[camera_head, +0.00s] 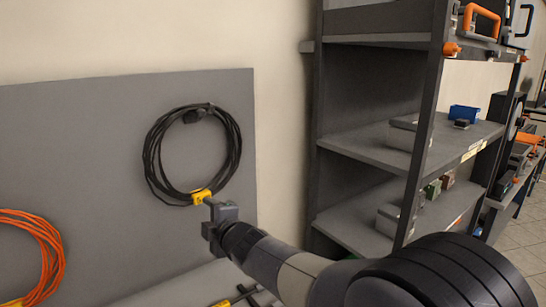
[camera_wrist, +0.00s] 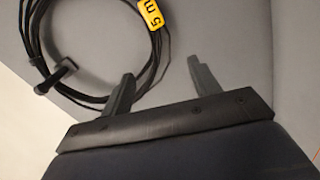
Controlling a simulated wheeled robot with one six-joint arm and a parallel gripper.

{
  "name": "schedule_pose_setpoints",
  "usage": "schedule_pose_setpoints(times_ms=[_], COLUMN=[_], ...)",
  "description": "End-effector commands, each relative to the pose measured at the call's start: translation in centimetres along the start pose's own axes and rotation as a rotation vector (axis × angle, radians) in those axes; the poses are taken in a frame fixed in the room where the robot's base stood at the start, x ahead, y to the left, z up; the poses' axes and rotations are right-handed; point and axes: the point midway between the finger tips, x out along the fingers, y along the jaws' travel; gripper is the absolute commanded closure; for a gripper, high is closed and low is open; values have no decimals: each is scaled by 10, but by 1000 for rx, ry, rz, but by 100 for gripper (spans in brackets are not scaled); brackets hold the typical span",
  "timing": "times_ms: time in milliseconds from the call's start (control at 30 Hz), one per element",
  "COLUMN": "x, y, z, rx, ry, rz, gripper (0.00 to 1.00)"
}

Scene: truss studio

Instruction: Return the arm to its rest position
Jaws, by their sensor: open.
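My gripper (camera_wrist: 162,82) is open, with its two grey fingers apart in the wrist view. In the head view my gripper (camera_head: 212,205) is at the end of my arm, in front of the grey panel and near the yellow tag. A coiled black cable (camera_head: 153,150) hangs on a hook (camera_head: 197,114) on the panel. Its yellow tag (camera_head: 201,196) is at the bottom of the coil. In the wrist view the tag (camera_wrist: 152,15) reads "5 m" and lies beyond the fingertips, and the cable (camera_wrist: 98,98) passes behind the left finger. I cannot tell whether a finger touches the cable.
An orange cable coil (camera_head: 50,255) hangs at the lower left of the panel (camera_head: 80,130). A grey shelf unit (camera_head: 365,150) with boxes and a blue bin (camera_head: 463,113) stands to the right of my arm. A light ledge (camera_head: 175,285) with a yellow-handled item lies below.

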Motion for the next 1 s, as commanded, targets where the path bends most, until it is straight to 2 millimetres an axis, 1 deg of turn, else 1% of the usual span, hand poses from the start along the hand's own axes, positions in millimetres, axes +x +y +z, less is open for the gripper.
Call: schedule_pose_setpoints(times_ms=[700, 800, 1000], x=[95, 102, 98], y=[0, 2, 8], z=[0, -1, -2], rx=[1, 0, 1], ry=[0, 0, -1], rz=[-3, -2, -3], gripper=[41, 41, 41])
